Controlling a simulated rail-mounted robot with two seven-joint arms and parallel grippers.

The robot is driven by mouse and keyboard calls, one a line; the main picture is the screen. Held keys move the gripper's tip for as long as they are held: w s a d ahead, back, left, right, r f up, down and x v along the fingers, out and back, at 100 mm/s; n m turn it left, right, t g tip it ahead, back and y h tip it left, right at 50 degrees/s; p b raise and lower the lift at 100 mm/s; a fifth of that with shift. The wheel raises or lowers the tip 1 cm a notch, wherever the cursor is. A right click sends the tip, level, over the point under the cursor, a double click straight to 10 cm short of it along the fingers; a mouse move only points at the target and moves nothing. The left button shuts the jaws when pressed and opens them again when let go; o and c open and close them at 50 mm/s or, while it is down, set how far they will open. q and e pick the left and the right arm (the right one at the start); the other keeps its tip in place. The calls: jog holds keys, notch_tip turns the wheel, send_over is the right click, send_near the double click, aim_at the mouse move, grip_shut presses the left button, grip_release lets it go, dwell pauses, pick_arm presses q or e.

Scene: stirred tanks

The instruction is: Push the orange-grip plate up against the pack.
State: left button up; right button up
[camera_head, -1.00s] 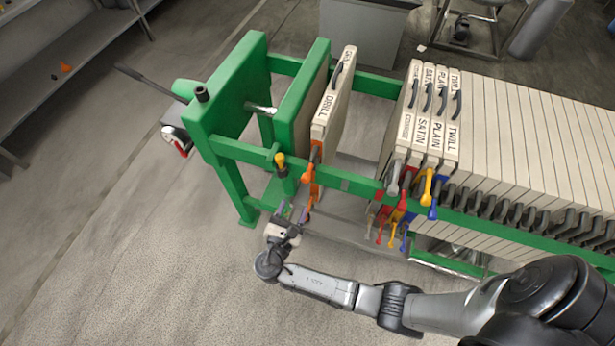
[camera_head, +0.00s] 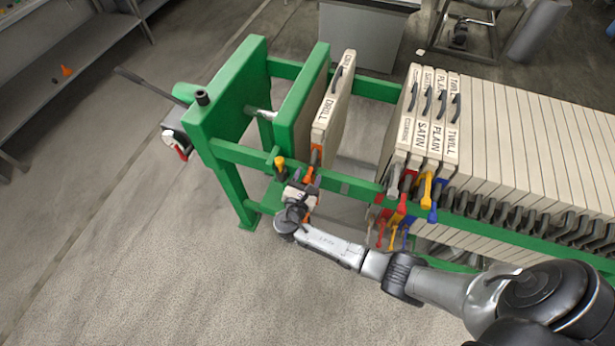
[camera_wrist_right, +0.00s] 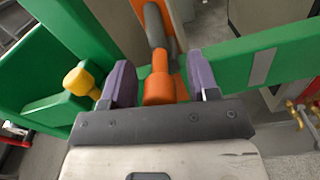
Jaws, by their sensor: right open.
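The orange-grip plate (camera_head: 335,105), labelled DRILL, hangs upright on the green rails near the green pressing plate (camera_head: 302,100). A clear gap separates it from the pack (camera_head: 540,140) on the right. Its orange grip (camera_head: 314,156) points out over the front rail. My right gripper (camera_head: 302,184) is at that grip. In the right wrist view the open gripper (camera_wrist_right: 160,85) has one purple finger on each side of the orange grip (camera_wrist_right: 160,88), with small gaps beside it. My left gripper is not in view.
The green front rail (camera_head: 350,184) runs beneath the grips. A yellow knob (camera_head: 280,161) sits just left of the orange grip. Plates labelled SATIN (camera_head: 420,133), PLAIN and TWILL stand at the pack's near end with red, yellow and blue grips. The space between DRILL and the pack is free.

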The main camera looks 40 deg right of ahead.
grip_shut()
dwell(0.6)
